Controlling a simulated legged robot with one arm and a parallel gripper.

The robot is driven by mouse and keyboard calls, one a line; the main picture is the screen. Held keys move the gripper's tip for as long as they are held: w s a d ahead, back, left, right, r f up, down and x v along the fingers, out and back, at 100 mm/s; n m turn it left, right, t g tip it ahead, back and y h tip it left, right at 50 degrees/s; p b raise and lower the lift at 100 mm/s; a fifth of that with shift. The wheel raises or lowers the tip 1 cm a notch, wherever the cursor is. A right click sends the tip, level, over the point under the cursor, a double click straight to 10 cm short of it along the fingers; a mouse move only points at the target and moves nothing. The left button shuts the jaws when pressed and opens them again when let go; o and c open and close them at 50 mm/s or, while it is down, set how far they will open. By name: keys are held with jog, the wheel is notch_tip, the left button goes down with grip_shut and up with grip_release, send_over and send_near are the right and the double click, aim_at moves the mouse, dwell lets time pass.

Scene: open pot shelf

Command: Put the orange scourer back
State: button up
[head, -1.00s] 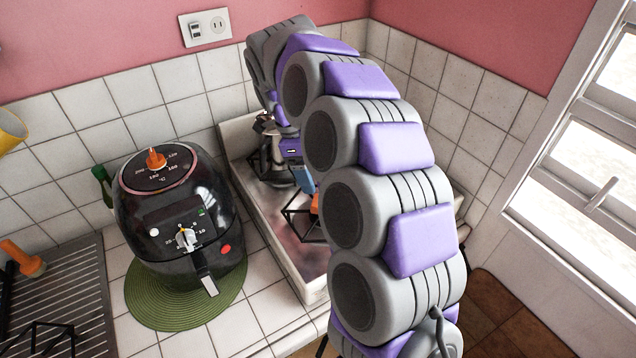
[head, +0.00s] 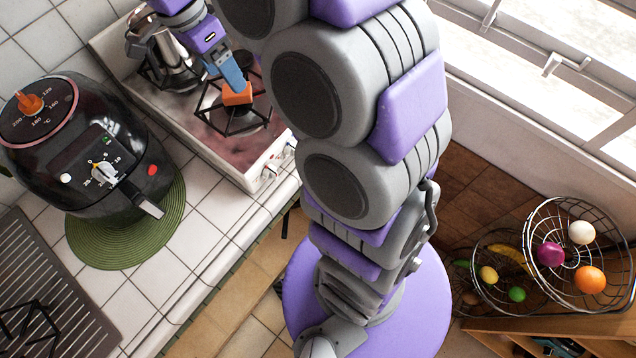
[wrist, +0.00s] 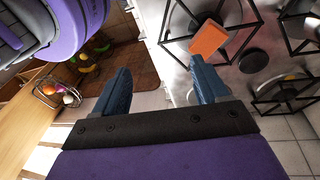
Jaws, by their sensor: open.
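The orange scourer (head: 238,95) is a small block on a black wire burner grate of the stove. It also shows in the wrist view (wrist: 208,39), just beyond the tip of the right-hand finger and outside the gap. My gripper (head: 226,70) is over the stove, its blue fingers close to the scourer in the head view. In the wrist view my gripper (wrist: 156,80) is open, with nothing between its two blue fingers. I cannot tell whether a finger touches the scourer.
The white stove (head: 215,145) carries wire grates and a metal pot (head: 165,55). A black air fryer (head: 85,145) stands on a green round mat (head: 115,245) at left. Wire fruit baskets (head: 560,255) stand at lower right. White tiled counter between is mostly clear.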

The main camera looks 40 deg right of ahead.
jog(key=s+d+f+n+y, duration=0.1)
jog(key=s+f+n, duration=0.2)
jog(key=s+n, duration=0.4)
jog(key=s+d+f+n+y, duration=0.1)
jog(key=s+f+n, duration=0.3)
jog(key=s, duration=1.6)
jog(key=n, duration=0.4)
jog(key=shift+d+f+n, duration=0.15)
jog(key=shift+f+n, duration=0.1)
jog(key=shift+n, duration=0.05)
